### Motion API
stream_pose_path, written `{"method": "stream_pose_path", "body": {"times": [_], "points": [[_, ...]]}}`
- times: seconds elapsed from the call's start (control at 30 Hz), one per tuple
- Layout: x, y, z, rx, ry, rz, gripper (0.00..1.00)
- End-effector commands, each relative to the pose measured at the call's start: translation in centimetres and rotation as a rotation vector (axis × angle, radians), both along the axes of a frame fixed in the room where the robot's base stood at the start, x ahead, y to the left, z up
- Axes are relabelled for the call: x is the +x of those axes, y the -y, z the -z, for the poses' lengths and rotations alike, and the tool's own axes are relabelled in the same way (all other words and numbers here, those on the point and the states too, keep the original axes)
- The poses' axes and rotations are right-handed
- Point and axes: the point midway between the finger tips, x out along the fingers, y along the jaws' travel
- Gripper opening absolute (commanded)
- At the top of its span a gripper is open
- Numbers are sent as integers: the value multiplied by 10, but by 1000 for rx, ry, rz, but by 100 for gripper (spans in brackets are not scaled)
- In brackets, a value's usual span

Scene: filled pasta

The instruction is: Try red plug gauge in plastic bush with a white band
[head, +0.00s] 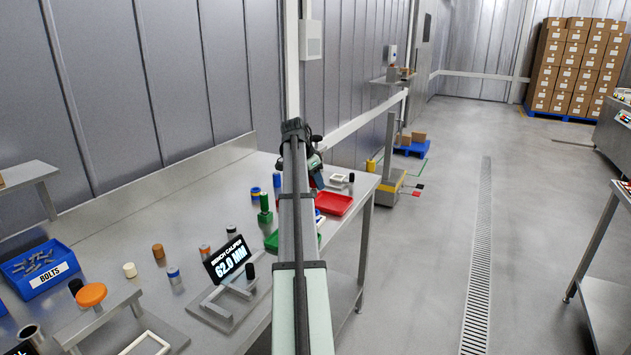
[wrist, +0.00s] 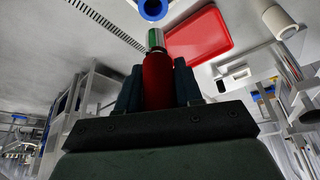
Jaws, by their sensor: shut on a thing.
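In the wrist view my gripper (wrist: 158,84) is shut on the red plug gauge (wrist: 157,78), whose green and silver end (wrist: 155,38) points away from the fingers. I cannot tell which part is the plastic bush with a white band.
A red tray (wrist: 196,48) and pale hollow parts (wrist: 280,22) lie beside the gauge. Bare bench (head: 200,215) shows toward the wall.

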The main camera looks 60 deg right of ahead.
Motion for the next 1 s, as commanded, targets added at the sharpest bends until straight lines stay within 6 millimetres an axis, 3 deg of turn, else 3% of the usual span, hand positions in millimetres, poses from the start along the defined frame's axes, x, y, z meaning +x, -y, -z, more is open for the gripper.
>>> {"method": "stream_pose_path", "body": {"times": [0.37, 1.0], "points": [[0, 0, 9, 0, 0, -1, 0], [0, 0, 53, 0, 0, -1, 0]]}}
